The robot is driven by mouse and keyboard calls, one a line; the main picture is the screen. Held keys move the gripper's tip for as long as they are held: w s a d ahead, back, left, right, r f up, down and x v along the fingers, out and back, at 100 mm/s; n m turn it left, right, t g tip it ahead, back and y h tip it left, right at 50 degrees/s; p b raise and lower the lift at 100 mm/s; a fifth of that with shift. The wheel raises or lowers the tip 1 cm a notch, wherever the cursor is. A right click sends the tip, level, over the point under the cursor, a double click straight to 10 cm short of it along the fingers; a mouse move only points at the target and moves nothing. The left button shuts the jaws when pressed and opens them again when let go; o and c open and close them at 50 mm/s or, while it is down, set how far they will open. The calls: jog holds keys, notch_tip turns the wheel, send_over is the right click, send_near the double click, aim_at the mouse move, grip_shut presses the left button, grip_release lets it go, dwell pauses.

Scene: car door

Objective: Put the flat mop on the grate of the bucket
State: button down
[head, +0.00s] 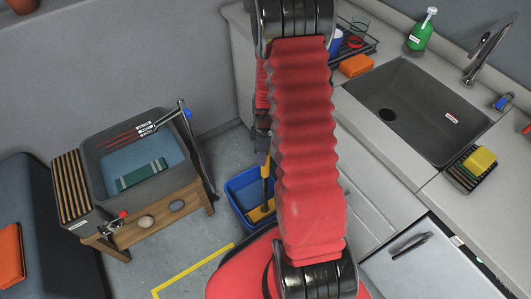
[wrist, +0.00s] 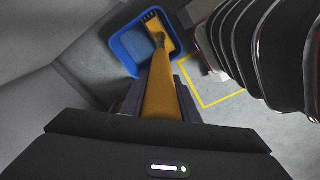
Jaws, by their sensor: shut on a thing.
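A blue bucket (head: 243,190) stands on the floor left of the counter, partly hidden by my arm. It also shows in the wrist view (wrist: 121,49). My gripper (wrist: 160,94) is shut on the orange-yellow handle of the flat mop (wrist: 160,78), with a dark finger on each side. The handle (head: 266,168) runs from my gripper toward the bucket. A yellow slotted piece (wrist: 152,21) lies within the bucket's right part, where the handle ends. I cannot tell how much of it is grate and how much is mop head, or whether they touch.
Yellow tape (head: 192,271) marks the floor near the bucket. A wooden-framed grey tub (head: 99,155) stands to the left with a pole leaning at its right end. The counter with a sink (head: 420,105) is to the right. Open floor lies between tub and bucket.

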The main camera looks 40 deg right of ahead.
jog(key=c, duration=1.4)
grip_release()
jog(key=shift+f, duration=0.1)
jog(key=shift+o, duration=0.2)
jog(key=r, duration=1.2)
jog(key=shift+s+d+r, duration=0.15)
jog(key=shift+s+d, duration=0.05)
